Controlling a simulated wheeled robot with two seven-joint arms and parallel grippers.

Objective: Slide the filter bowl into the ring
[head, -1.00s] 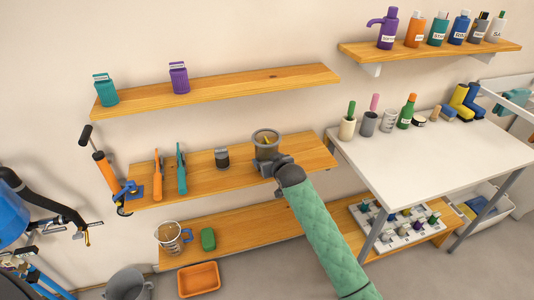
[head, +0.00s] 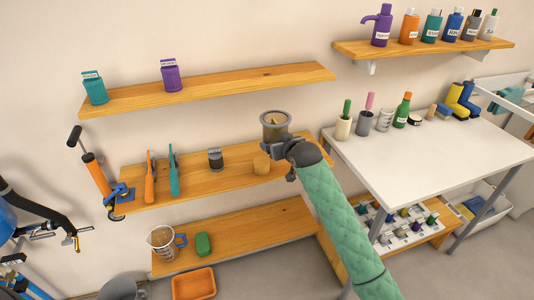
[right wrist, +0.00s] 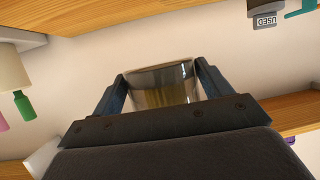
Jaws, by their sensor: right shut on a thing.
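The filter bowl (head: 275,122) looks like a grey, shiny cup with a tan inside, upright in the head view. My right gripper (head: 278,144) is shut on it and holds it above the right part of the middle shelf (head: 225,179). In the right wrist view the bowl (right wrist: 162,84) sits between the two dark fingers (right wrist: 160,92), and its lower part is hidden by the gripper. I cannot make out the ring in either view. My left gripper is not in view.
The white table (head: 430,150) is at right. A blue tank with a black hose (head: 35,212) stands at far left.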

